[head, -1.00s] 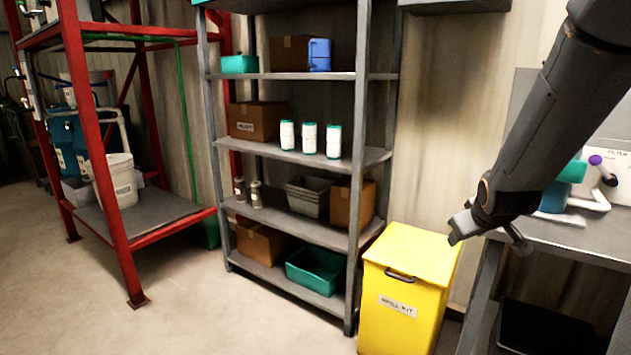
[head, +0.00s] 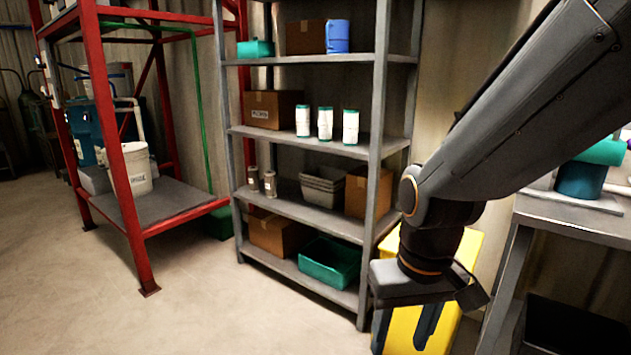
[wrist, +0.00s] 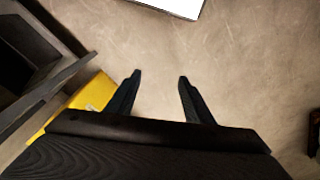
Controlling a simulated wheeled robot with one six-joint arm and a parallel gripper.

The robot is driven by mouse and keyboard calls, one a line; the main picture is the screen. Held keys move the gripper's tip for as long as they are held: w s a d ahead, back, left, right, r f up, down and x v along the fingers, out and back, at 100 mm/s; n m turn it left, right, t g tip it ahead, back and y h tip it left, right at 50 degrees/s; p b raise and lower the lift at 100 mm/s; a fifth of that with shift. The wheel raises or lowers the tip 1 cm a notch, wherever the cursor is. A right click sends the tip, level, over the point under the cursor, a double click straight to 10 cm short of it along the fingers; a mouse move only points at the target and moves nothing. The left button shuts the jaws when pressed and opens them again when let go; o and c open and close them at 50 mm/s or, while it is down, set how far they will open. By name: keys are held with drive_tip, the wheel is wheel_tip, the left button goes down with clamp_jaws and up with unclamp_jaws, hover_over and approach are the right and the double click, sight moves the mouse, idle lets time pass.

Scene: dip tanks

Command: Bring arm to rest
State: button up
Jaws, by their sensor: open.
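My gripper (head: 405,330) hangs from my dark grey arm at the right of the head view, in front of the yellow spill kit bin (head: 468,250). It hides much of the bin. In the wrist view my gripper (wrist: 158,78) points down with its two black fingers apart and nothing between them. Bare concrete floor shows beyond the fingertips. The yellow bin also shows in the wrist view (wrist: 95,92), to the left of the fingers.
A grey shelf rack (head: 378,120) with boxes, white canisters and teal bins stands in the middle. A red frame (head: 125,210) with a white bucket (head: 138,170) is at left. A grey bench (head: 570,208) stands at right. The floor at front left is clear.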

drive_tip(key=s+d+r+m+p, duration=0.1)
drive_tip(key=s+d+r+p, duration=0.2)
drive_tip(key=p, duration=0.9)
drive_tip(key=shift+d+r+m+g+h+p, duration=0.35)
drive_tip(key=shift+d+r, duration=1.15)
drive_tip(key=shift+r, duration=0.55)
